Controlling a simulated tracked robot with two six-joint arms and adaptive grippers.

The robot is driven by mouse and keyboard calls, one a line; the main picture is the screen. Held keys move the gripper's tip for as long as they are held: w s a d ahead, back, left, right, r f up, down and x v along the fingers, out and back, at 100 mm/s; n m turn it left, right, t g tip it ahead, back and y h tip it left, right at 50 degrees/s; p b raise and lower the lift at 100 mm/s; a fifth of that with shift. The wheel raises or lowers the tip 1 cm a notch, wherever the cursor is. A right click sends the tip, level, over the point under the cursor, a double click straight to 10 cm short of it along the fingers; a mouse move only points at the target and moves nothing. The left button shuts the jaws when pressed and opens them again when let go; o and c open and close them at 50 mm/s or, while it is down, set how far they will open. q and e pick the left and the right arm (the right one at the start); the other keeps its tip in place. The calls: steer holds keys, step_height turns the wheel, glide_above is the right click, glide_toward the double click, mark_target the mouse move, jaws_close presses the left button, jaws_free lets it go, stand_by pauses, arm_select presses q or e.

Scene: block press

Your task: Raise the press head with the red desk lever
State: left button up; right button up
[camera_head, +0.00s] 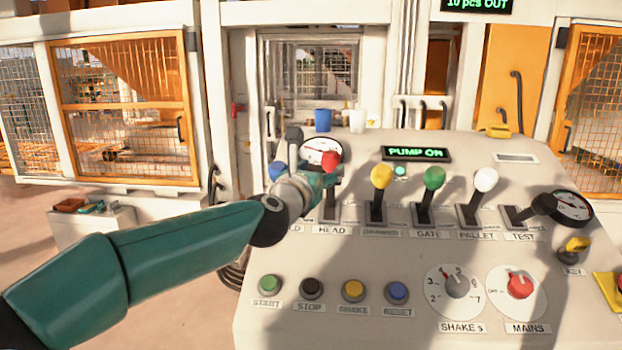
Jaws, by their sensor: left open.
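The red desk lever (330,159) stands on the sloping desk above the label HEAD. Its red knob shows beside my left gripper, and its shaft drops into a dark slot plate. My left gripper (332,178) is open, at the lever just below the knob. The wrist hides part of the gripper, so I cannot tell whether the fingers touch the lever. My right gripper is not in view. The press head itself cannot be made out.
A blue-knobbed lever (277,170) is left of the red one, partly behind my wrist. Yellow (381,176), green (434,178) and white (485,180) levers stand to the right. A display (415,153) reads PUMP ON. Buttons and dials fill the desk's front.

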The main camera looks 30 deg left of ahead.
arm_select(q)
steer(key=s, duration=0.2)
steer(key=s+d, duration=0.1)
steer(key=s, duration=0.1)
steer(key=shift+s, duration=0.4)
stand_by(1.9)
